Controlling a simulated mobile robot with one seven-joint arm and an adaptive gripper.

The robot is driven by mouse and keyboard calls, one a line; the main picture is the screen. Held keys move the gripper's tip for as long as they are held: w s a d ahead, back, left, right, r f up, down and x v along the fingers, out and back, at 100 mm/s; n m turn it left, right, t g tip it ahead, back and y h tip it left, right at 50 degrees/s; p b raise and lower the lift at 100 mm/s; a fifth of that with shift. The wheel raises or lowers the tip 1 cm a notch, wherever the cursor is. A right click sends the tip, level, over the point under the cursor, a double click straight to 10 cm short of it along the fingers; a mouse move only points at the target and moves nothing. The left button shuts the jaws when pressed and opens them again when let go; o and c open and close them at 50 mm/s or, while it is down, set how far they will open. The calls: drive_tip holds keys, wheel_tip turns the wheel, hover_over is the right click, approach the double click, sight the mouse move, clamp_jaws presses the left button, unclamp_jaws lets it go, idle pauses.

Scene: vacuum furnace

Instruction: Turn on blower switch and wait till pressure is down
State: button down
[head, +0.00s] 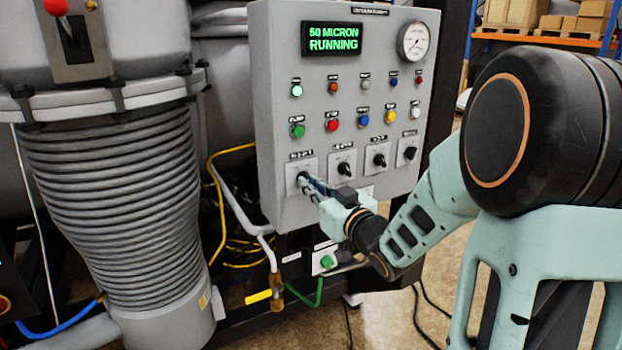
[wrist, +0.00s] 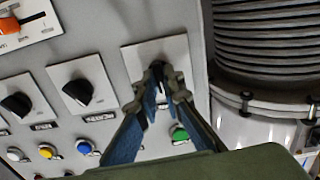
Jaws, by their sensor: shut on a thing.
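The grey control panel (head: 345,110) stands in the middle of the head view. Its display (head: 332,38) reads "50 MICRON RUNNING" in green. A row of rotary switches runs along its lower part. My gripper (head: 306,184) is at the leftmost switch (head: 302,174), its fingers closed on the black knob. In the wrist view my gripper (wrist: 163,82) covers most of that knob, in front of its white plate (wrist: 133,60). The labels are too small to read, so I cannot tell which switch is the blower's. A round dial gauge (head: 413,40) is at the panel's top right.
Several coloured buttons, including a green one (head: 297,131) and a red one (head: 332,125), sit above the switches. Other switches (head: 345,168) are close at right. A ribbed grey bellows (head: 115,190) is left. A yellow-handled valve (head: 265,296) and cables are below. Shelving stands behind.

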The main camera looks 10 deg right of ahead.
drive_tip(key=shift+m+p, duration=1.6)
drive_tip(key=shift+m, duration=1.6)
drive_tip(key=c, duration=2.1)
unclamp_jaws()
drive_tip(key=v, duration=0.7)
drive_tip(key=shift+s, duration=0.25)
